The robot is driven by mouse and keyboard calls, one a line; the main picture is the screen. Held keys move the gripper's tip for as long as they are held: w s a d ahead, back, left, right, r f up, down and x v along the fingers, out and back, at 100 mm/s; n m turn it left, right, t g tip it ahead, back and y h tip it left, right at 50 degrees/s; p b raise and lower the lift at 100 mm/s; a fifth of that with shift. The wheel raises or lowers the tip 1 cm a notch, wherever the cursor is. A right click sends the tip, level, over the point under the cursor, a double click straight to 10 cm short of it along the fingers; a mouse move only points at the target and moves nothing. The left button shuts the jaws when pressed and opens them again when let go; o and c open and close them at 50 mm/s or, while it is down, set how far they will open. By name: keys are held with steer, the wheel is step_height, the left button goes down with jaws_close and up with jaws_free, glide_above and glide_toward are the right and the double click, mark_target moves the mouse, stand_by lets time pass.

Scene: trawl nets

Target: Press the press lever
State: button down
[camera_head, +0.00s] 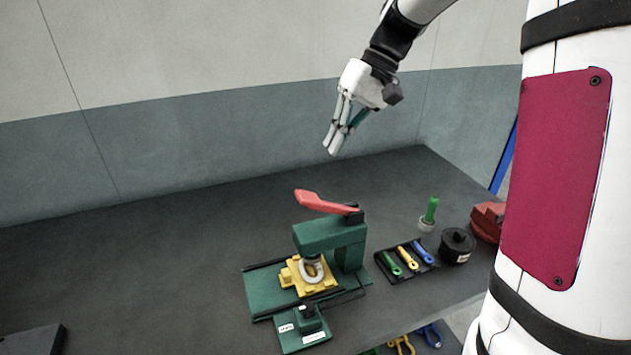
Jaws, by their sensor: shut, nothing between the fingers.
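The press lever (325,204) is a red handle on top of the green press (330,232). It slopes up to the left from its pivot at the press's upper right. Below the press head, a yellow fixture (288,279) carries a light grey ring (312,276) on the green base. My gripper (331,145) is above the lever in the picture, apart from it. Its fingers point down and to the left. It is shut and empty.
A black tray (385,270) with green, yellow and blue tools lies right of the press. A green-handled item (431,212), a black round container (457,246) and a red object (488,222) stand beyond it. A dark box (35,341) lies at lower left.

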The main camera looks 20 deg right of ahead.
mark_target(305, 194)
steer(key=p+x, duration=0.1)
steer(key=x, duration=0.8)
steer(key=shift+a+f, duration=0.2)
steer(key=shift+f, duration=0.1)
steer(key=shift+a+p, duration=0.1)
steer(key=shift+p, duration=0.2)
steer(key=shift+a+f+h, duration=0.85)
steer(key=shift+f+h, duration=0.05)
steer(key=shift+h, duration=0.2)
steer(key=shift+a+f+h, duration=0.6)
steer(key=shift+f+h, duration=0.3)
steer(key=shift+f, duration=0.05)
steer(key=shift+a+f, duration=0.1)
steer(key=shift+f, duration=0.15)
steer(key=shift+s+a+f, duration=0.1)
steer(key=shift+a+f, duration=0.1)
steer(key=shift+f, duration=0.6)
steer(key=shift+a, duration=0.1)
